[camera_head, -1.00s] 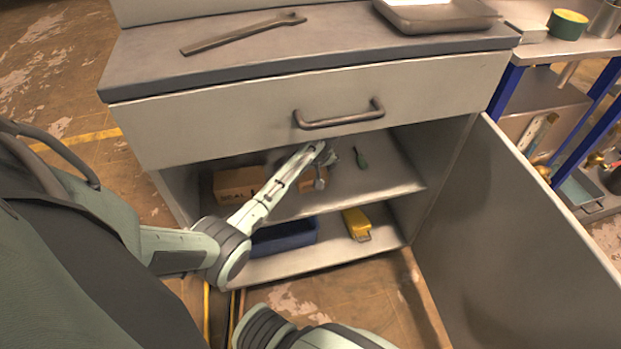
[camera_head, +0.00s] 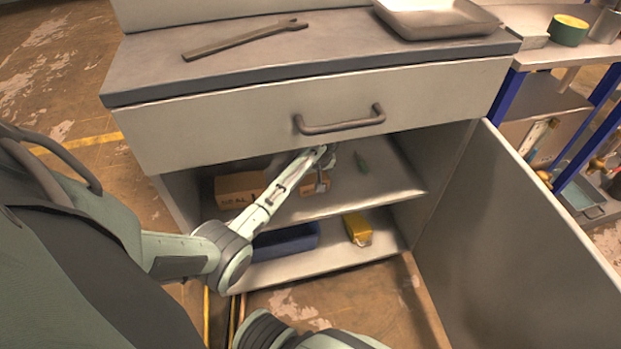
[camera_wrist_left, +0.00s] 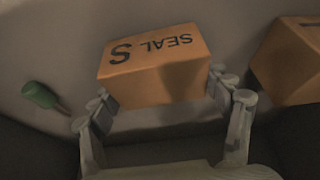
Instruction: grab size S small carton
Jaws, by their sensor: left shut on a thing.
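The small carton (camera_wrist_left: 158,72) is an orange-brown box marked "SEAL" and "S" in the left wrist view. My left gripper (camera_wrist_left: 162,98) is shut on it, with one finger pad against each side. In the head view the carton (camera_head: 309,186) shows partly behind the left gripper (camera_head: 322,180), on the upper shelf of the open cabinet. I cannot tell whether it touches the shelf. My right gripper is not in view; part of my other arm shows at the bottom edge.
A larger carton (camera_head: 240,188) stands left on the same shelf; a carton (camera_wrist_left: 292,60) also shows at right in the wrist view. A green-handled tool (camera_head: 362,163) lies to the right. Below are a blue bin (camera_head: 287,241) and a yellow object (camera_head: 357,229). The cabinet door (camera_head: 535,235) hangs open.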

